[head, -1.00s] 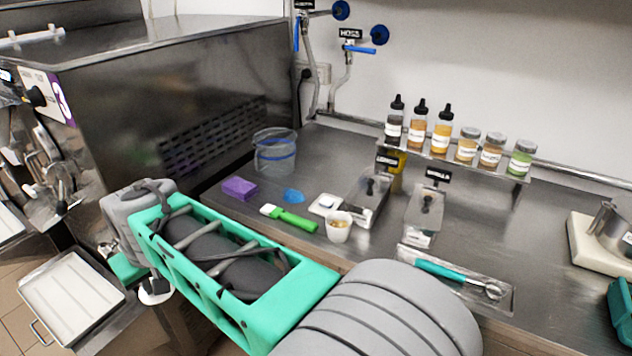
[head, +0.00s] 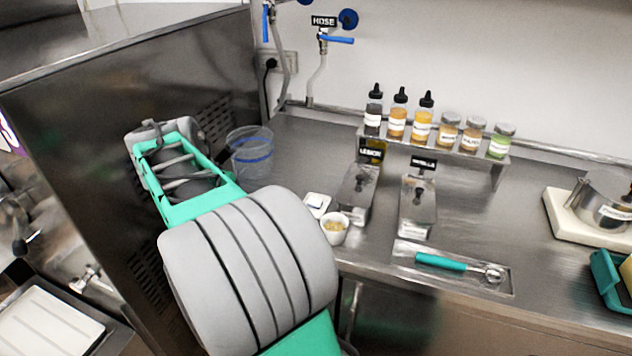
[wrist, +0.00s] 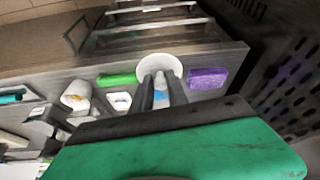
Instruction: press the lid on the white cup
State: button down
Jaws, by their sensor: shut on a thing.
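The white cup (head: 335,228), small and open with yellowish-brown contents, stands near the bench's front edge, right of my arm in the head view. It also shows at the left of the wrist view (wrist: 77,95). My gripper (wrist: 161,82) is shut on a round white lid (wrist: 158,64), seen at the fingertips in the wrist view. The lid is apart from the cup, off to its side. In the head view my arm hides the fingers and the lid.
A white scale (head: 316,205) is beside the cup, with metal bins (head: 357,195) behind. A clear blue-banded bucket (head: 250,152) stands near my arm. A green spatula (wrist: 117,79) and purple sponge (wrist: 207,78) lie on the bench. A large steel machine (head: 130,100) is at left.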

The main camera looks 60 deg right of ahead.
jog(key=s+d+r+m+g+y+p, duration=0.1)
jog(key=s+d+m+g, duration=0.2)
jog(key=s+d+m, duration=0.6)
jog(key=s+d+r+m+g+y+p, duration=0.1)
jog(key=s+d+m+g+p, duration=0.1)
jog(key=s+d+m, duration=0.7)
notch_tip(320, 180, down, 6)
jog(key=s+a+n+b, duration=0.1)
jog(key=s+a+b, duration=0.1)
jog(key=b, duration=0.4)
jog(key=shift+a+n, duration=0.4)
jog(key=shift+w, duration=0.1)
jog(key=shift+f, duration=0.25)
dwell(0.4)
jog(key=c, duration=0.7)
grip_release()
jog(key=shift+c, duration=0.2)
